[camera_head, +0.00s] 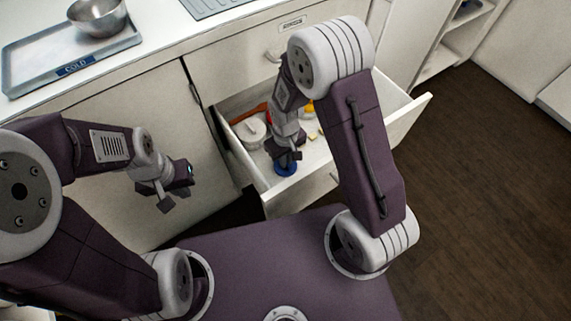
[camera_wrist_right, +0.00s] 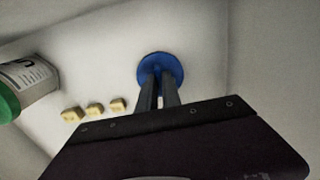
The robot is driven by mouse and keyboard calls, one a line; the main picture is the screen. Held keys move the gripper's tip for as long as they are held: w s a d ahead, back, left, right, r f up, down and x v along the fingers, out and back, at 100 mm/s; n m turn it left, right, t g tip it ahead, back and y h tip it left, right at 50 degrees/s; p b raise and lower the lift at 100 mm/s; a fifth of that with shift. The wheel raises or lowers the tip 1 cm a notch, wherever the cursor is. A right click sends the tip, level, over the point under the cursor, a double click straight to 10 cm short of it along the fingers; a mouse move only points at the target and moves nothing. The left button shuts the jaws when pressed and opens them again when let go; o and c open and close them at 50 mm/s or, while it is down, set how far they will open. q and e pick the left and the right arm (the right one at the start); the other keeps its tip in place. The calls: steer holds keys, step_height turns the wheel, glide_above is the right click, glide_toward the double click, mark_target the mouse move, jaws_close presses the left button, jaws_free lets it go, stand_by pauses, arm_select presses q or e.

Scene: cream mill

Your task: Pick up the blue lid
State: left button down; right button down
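The blue lid (camera_head: 286,168) lies in the open drawer (camera_head: 391,133), near its front left part. In the right wrist view the round blue lid (camera_wrist_right: 174,62) lies on the pale drawer floor, straight beyond my right fingertips. My right gripper (camera_head: 284,157) reaches down into the drawer over the lid. Its two fingers (camera_wrist_right: 158,80) are close together with a narrow gap and overlap the lid's lower edge in the picture; whether they touch it I cannot tell. My left gripper (camera_head: 175,196) hangs in front of the cabinet doors, its fingers apart and empty.
The drawer also holds a white round container (camera_head: 250,132), a red item (camera_head: 255,110) and several small yellow blocks (camera_wrist_right: 95,109). A white jar with a green lid (camera_wrist_right: 22,85) lies left in the wrist view. A tray (camera_head: 110,45) with a metal bowl (camera_head: 97,17) stands on the counter.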

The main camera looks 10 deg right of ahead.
stand_by(0.3)
step_height(320, 180, up, 10)
steer(key=p, duration=0.4)
steer(key=shift+p, duration=0.4)
steer(key=shift+r, duration=0.1)
